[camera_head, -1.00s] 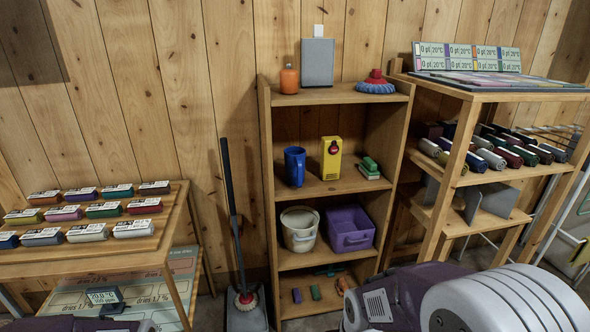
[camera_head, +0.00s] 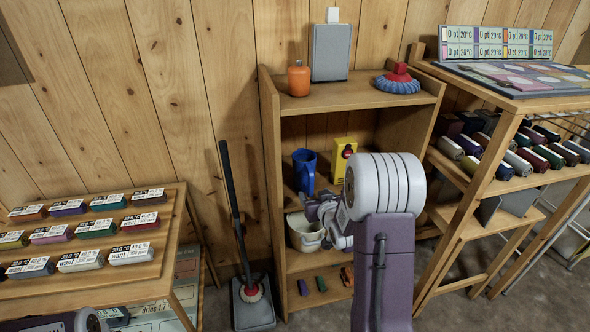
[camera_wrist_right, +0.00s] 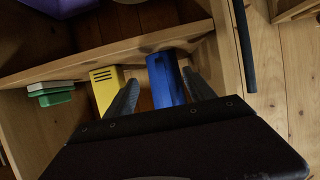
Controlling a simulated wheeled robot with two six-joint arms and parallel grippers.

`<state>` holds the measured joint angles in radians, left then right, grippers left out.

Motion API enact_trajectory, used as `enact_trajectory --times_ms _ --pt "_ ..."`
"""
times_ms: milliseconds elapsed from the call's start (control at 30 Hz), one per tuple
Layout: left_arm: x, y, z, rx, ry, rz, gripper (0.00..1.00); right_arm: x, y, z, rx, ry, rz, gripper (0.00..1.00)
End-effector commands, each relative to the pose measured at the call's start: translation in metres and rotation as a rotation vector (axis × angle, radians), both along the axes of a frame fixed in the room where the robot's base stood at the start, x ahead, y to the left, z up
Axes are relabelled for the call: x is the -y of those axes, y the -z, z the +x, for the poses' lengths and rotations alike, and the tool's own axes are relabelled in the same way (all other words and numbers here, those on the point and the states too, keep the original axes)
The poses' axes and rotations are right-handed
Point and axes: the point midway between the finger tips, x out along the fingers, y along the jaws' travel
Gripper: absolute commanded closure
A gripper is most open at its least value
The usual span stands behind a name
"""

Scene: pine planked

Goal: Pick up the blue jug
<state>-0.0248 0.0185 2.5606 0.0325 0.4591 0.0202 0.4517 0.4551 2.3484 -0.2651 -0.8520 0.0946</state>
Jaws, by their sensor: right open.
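The blue jug (camera_head: 304,170) stands upright on the middle shelf of the bookcase, at its left side. Its handle faces right in the head view. My right gripper (camera_head: 312,200) is at the front of that shelf, just in front of the jug. In the right wrist view, its open fingers (camera_wrist_right: 162,92) show on either side of the blue jug (camera_wrist_right: 166,78), with no visible grip on it. How deep the jug sits between the fingers is unclear. My left gripper is not in view; only a bit of my left arm shows at the bottom left.
A yellow box (camera_head: 342,153) stands right beside the jug, close to one finger in the wrist view. Green blocks (camera_wrist_right: 51,92) lie past it. A white bucket (camera_head: 304,233) is on the shelf below. The bookcase's left side panel (camera_head: 270,190) is near the jug.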

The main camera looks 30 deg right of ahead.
Motion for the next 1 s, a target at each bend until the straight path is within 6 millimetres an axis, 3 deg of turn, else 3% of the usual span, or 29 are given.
enact_trajectory --times_ms 133,367,600,867,1000 --pt "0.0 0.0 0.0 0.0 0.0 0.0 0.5 0.004 0.01 0.021 -0.002 -0.002 0.0 0.37" --pt "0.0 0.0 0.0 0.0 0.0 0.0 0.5 0.006 0.015 0.033 -0.002 -0.002 0.0 0.37" --pt "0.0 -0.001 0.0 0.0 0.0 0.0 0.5 0.013 0.03 0.07 -0.002 -0.002 0.0 0.37" --pt "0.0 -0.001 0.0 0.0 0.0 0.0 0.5 0.014 0.031 0.074 -0.003 -0.001 0.0 0.37" --pt "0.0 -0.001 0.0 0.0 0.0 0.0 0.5 0.014 0.031 0.073 -0.002 -0.001 0.0 0.76"
